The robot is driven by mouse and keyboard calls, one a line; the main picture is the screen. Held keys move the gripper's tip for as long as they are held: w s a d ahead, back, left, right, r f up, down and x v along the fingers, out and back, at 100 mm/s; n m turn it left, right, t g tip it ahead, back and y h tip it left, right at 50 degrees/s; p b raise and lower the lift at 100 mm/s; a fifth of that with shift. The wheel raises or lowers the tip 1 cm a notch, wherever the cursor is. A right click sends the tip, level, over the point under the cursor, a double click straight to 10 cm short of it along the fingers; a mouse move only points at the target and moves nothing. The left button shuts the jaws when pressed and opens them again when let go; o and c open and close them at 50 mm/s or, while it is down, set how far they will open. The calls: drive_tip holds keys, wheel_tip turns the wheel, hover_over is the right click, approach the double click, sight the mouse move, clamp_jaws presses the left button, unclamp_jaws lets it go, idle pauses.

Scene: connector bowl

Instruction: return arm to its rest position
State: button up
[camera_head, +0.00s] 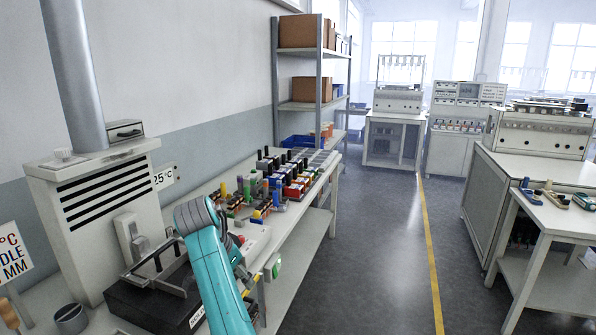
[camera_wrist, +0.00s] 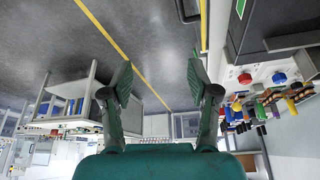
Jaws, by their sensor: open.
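My gripper (camera_wrist: 159,78) shows in the wrist view with its two dark green fingers spread wide apart. Nothing is between the fingers; beyond them is open grey floor with a yellow line. The wrist view is upside down. In the head view my teal arm is bent over the front of the workbench (camera_head: 290,238), and the gripper itself cannot be made out clearly there.
Many coloured connectors (camera_head: 272,190) stand on the bench beside my arm. A black box with metal handles (camera_head: 150,296) and a grey cabinet with a pipe (camera_head: 100,200) are at left. A side table (camera_head: 545,218) stands at right. The aisle floor (camera_head: 375,240) is clear.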

drive_tip(key=s+d+f+n+t, duration=0.1)
drive_tip(key=d+f, duration=0.3)
drive_tip(key=f, duration=0.5)
drive_tip(key=s+d+f+n+y, duration=0.15)
drive_tip(key=d+f, duration=0.25)
drive_tip(key=f, duration=0.4)
drive_tip(key=s+d+f+t, duration=0.1)
drive_tip(key=s+d+f, duration=0.15)
drive_tip(key=f, duration=0.65)
drive_tip(key=s+d+f+n+t+y, duration=0.1)
drive_tip(key=s+d+f+n+t, duration=0.1)
drive_tip(key=s+d+f, duration=1.05)
drive_tip(key=s+d+r+n+t+y, duration=0.1)
drive_tip(key=s+d+r+t, duration=0.15)
drive_tip(key=s, duration=0.85)
drive_tip(key=s+d+r+n+t, duration=0.1)
drive_tip(key=s+d, duration=0.3)
drive_tip(key=s, duration=0.8)
drive_tip(key=s+d+r+t, duration=0.1)
drive_tip(key=s+d+r, duration=0.1)
drive_tip(key=s+r, duration=0.7)
drive_tip(key=s+d+r+t, duration=0.1)
drive_tip(key=s+r+t, duration=0.1)
drive_tip(key=s+r, duration=0.6)
wheel_tip(320, 180, up, 4)
drive_tip(key=shift+s+d+f+h, duration=0.1)
drive_tip(key=shift+s+d+h, duration=0.25)
drive_tip(key=shift+h, duration=0.1)
